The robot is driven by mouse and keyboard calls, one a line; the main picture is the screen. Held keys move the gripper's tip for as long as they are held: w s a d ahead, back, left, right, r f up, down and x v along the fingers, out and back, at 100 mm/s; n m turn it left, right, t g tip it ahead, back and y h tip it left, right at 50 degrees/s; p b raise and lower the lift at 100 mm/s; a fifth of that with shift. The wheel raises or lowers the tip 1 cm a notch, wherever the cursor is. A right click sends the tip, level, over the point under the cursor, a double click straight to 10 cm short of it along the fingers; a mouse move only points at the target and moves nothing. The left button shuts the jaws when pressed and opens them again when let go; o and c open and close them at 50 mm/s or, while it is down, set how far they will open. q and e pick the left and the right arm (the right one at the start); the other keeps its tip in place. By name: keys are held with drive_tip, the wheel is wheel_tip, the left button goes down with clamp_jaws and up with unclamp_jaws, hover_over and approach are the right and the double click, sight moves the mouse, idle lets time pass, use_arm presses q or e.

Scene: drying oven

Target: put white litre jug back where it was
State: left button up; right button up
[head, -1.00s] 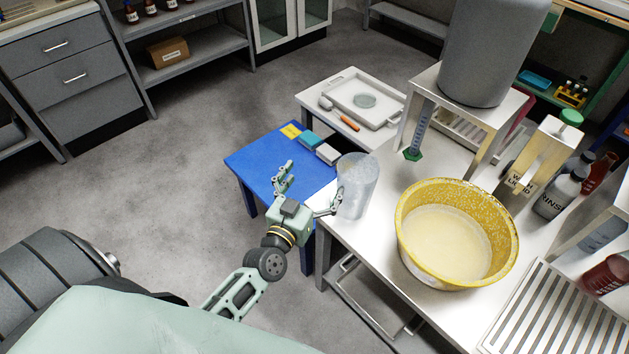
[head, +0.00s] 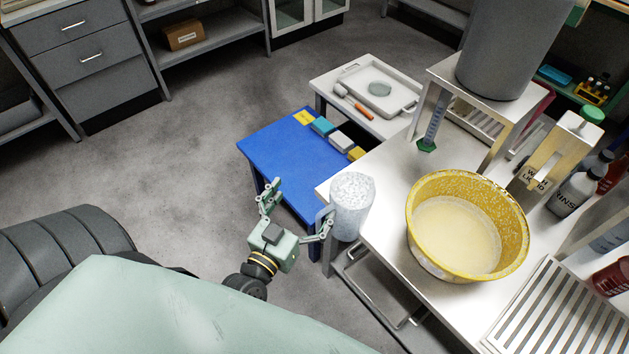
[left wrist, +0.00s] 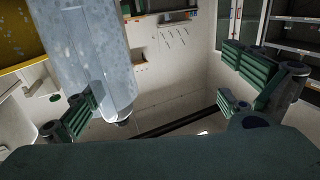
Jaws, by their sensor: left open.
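The white litre jug, pale and translucent with speckles, (head: 352,208) is at the near-left edge of the white table. Its lower end overlaps the table edge in the head view, and I cannot tell whether it rests fully on the top. My left gripper (head: 301,199) is open, its fingers spread, just left of the jug. One finger is right beside the jug; whether they touch is unclear. In the left wrist view the jug (left wrist: 88,48) is large at the upper left, by one finger of the open gripper (left wrist: 165,88). The space between the fingers looks empty.
A yellow speckled basin (head: 420,245) with pale liquid stands right of the jug. A grey vessel (head: 510,50) sits on a stand behind. A lower blue table (head: 282,165) holds small boxes. A white tray (head: 392,104) lies beyond. Floor at left is clear.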

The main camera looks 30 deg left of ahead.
use_arm(q)
drive_tip(key=shift+s, duration=0.5)
drive_tip(key=shift+c, duration=0.3)
clamp_jaws()
idle(0.5)
